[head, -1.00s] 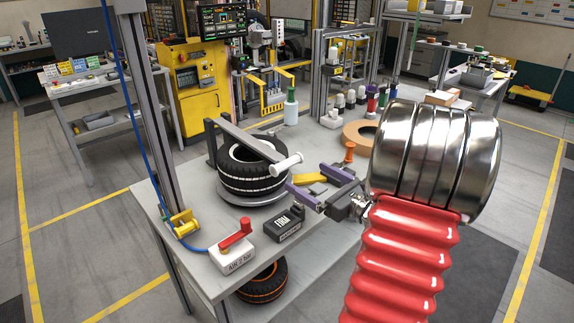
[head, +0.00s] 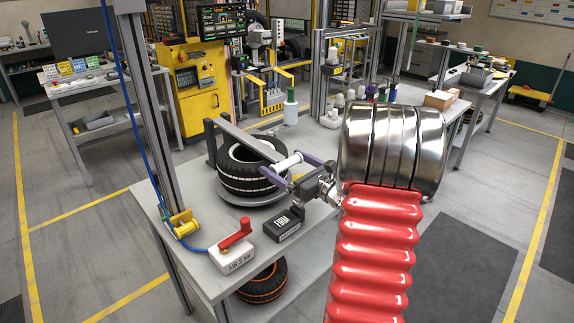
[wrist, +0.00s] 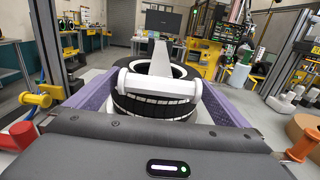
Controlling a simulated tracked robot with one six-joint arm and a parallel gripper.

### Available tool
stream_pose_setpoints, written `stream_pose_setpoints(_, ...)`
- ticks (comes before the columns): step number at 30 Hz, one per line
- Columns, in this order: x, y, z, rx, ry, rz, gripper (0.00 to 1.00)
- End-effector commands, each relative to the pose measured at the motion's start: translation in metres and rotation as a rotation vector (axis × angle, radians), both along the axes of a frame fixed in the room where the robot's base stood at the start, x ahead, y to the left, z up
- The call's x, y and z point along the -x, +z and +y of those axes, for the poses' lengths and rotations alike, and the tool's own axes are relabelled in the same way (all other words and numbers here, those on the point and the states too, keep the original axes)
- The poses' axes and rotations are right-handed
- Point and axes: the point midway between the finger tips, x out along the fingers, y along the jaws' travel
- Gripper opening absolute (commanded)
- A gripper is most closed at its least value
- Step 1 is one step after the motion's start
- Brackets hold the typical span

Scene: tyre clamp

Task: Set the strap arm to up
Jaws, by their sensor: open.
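The grey strap arm (head: 245,137) runs from a dark post at the back left, low across the top of a black tyre (head: 245,180) with a white stripe. Its free end carries a white cross handle (head: 289,162). My gripper (head: 289,170) is open at this handle, with one purple finger on each side of it. In the wrist view the white handle (wrist: 158,86) lies crosswise between the spread purple fingers, with the strap arm (wrist: 160,52) leading away behind it. I cannot tell whether the fingers touch the handle.
A white air box (head: 232,257) with a red lever and a black labelled block (head: 284,225) sit at the bench front. A grey upright with a blue hose stands at left. An orange ring (wrist: 304,130) and orange knob lie to the right in the wrist view.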

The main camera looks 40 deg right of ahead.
Motion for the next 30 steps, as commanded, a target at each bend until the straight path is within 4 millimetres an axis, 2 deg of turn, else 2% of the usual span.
stream_pose_setpoints(3,0.0002,0.0000,0.0001,0.000,0.000,0.000,0.99)
stream_pose_setpoints(26,0.0003,0.0000,0.0004,0.000,0.001,0.000,0.46)
stream_pose_setpoints(30,0.0003,0.0008,-0.0010,0.001,-0.001,0.001,0.46)
